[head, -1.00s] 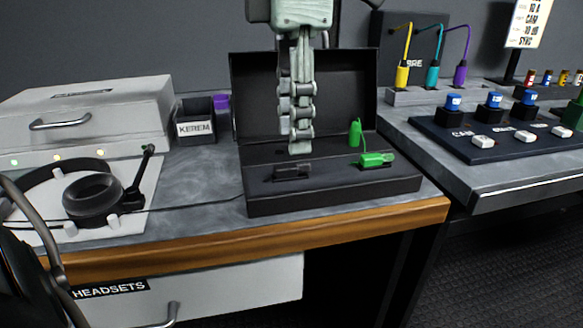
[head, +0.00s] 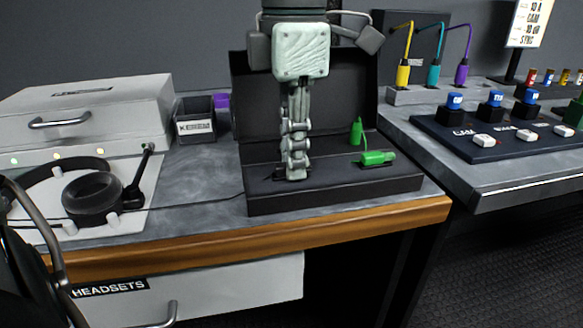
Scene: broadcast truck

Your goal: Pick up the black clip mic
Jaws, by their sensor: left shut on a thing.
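The black clip mic (head: 278,173) lies in the left part of the open black case (head: 335,198) in the head view. Most of it is hidden behind my gripper; only a small dark part shows at the left of the fingers. My left gripper (head: 293,173) points straight down into the case and is shut on the black clip mic. My right gripper is not in view.
A green mic (head: 377,158) lies in the case's right part, with a green piece (head: 356,131) upright behind it. The case lid (head: 345,95) stands open behind my gripper. Headphones (head: 92,195) and a small black bin (head: 196,128) are to the left.

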